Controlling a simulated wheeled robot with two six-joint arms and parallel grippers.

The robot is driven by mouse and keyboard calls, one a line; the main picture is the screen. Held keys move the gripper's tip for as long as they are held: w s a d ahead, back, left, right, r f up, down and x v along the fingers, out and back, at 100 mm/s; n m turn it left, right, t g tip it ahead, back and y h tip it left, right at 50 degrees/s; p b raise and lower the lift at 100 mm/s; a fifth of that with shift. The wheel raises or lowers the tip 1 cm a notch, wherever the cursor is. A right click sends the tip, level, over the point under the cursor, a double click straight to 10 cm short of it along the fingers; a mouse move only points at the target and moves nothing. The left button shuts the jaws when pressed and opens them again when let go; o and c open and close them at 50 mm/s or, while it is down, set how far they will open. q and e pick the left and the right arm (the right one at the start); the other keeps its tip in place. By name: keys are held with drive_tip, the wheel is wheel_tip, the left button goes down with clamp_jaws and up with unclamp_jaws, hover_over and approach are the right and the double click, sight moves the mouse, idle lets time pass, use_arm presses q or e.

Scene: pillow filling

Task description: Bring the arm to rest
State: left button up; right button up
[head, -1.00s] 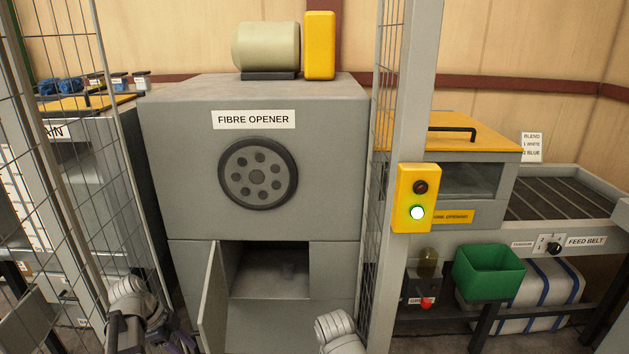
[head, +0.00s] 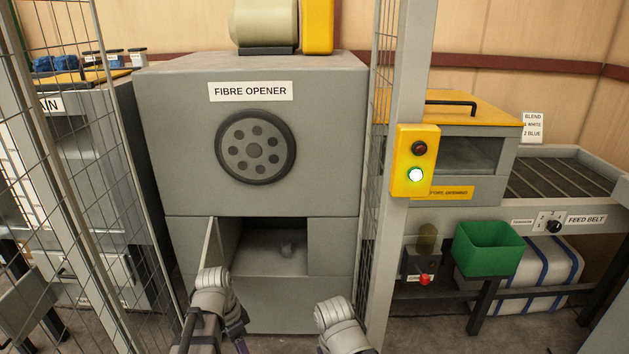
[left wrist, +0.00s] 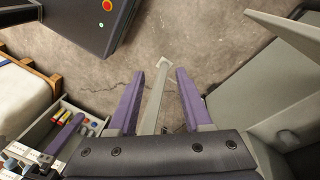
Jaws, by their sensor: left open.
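My left arm (head: 212,300) comes in at the bottom of the head view, in front of the opener's open door. Its gripper is not clearly seen there.
The grey fibre opener (head: 330,190) stands ahead, its small lower door (head: 213,248) swung open. Mesh fencing (head: 85,150) and a grey post (head: 391,260) flank it. A green bin (head: 488,250) is at right. A tray of tools (left wrist: 62,128) lies left in the wrist view.

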use_arm(q)
drive_tip(key=s+d+f+n+y+b, duration=0.2)
drive_tip(key=s+d+f+n, duration=0.1)
drive_tip(key=d, duration=0.3)
drive_tip(key=s+d+f+n+y+b, duration=0.1)
drive_tip(key=s+d+f+n+b, duration=0.25)
drive_tip(key=d, duration=0.25)
wheel_tip(320, 180, up, 18)
drive_tip(key=p, duration=1.8)
drive_tip(key=shift+s+a+r+t+p, duration=0.15)
drive_tip(key=shift+r+t+p, duration=0.1)
drive_tip(key=shift+t+p, duration=0.15)
